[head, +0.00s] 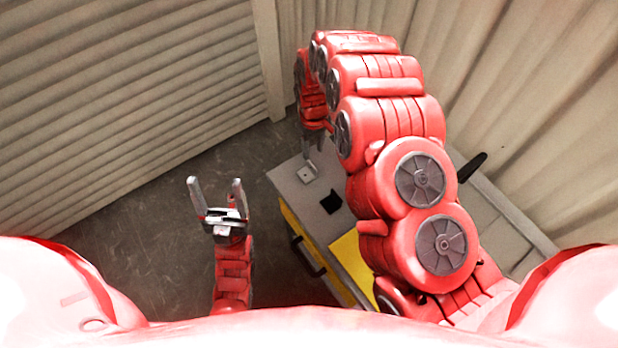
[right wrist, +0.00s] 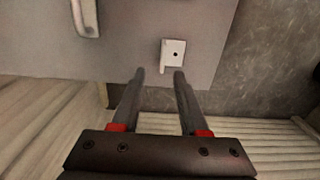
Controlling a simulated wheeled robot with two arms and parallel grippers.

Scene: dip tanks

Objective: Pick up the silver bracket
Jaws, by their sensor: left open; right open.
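The silver bracket (head: 307,174) lies on the grey bench top (head: 285,182), near its far end. In the right wrist view the bracket (right wrist: 173,53) is a small pale plate with a dark hole, just ahead of my fingertips and apart from them. My right gripper (head: 314,148) is open and empty, reaching down over the far end of the bench; its two fingers (right wrist: 158,74) show in the right wrist view. My left gripper (head: 216,183) is open and empty over the floor, left of the bench.
A small black item (head: 331,202) lies on the bench nearer to me. A pale bar-like thing (right wrist: 87,18) shows at the upper left of the right wrist view. Yellow panels and a dark handle (head: 308,257) are on the bench side. Corrugated walls stand behind; the left floor is clear.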

